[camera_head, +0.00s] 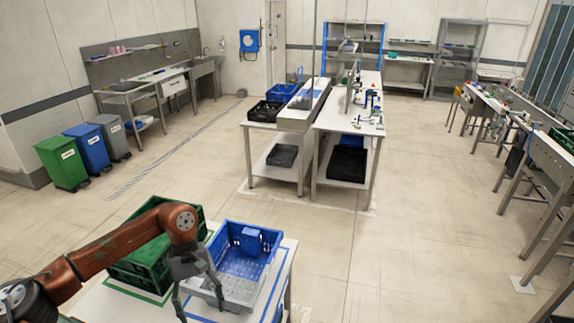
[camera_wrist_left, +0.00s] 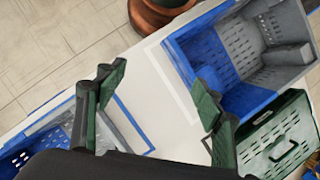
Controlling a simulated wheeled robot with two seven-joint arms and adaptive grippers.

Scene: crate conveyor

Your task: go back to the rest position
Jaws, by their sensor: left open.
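My left arm comes in from the left in the head view. Its gripper (camera_head: 200,300) hangs fingers down by the near left side of a blue and grey crate (camera_head: 268,262). In the left wrist view the gripper's two fingers (camera_wrist_left: 158,82) stand wide apart with nothing between them, over a bare strip of white table (camera_wrist_left: 165,125). My right gripper does not show in either view.
A green crate (camera_head: 193,222) stands left of the blue one on the white table (camera_head: 92,306). The wrist view shows blue and grey crates at upper right (camera_wrist_left: 190,60) and lower left (camera_wrist_left: 45,140), and a green crate (camera_wrist_left: 262,140) at lower right. Floor (camera_head: 420,250) beyond is clear.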

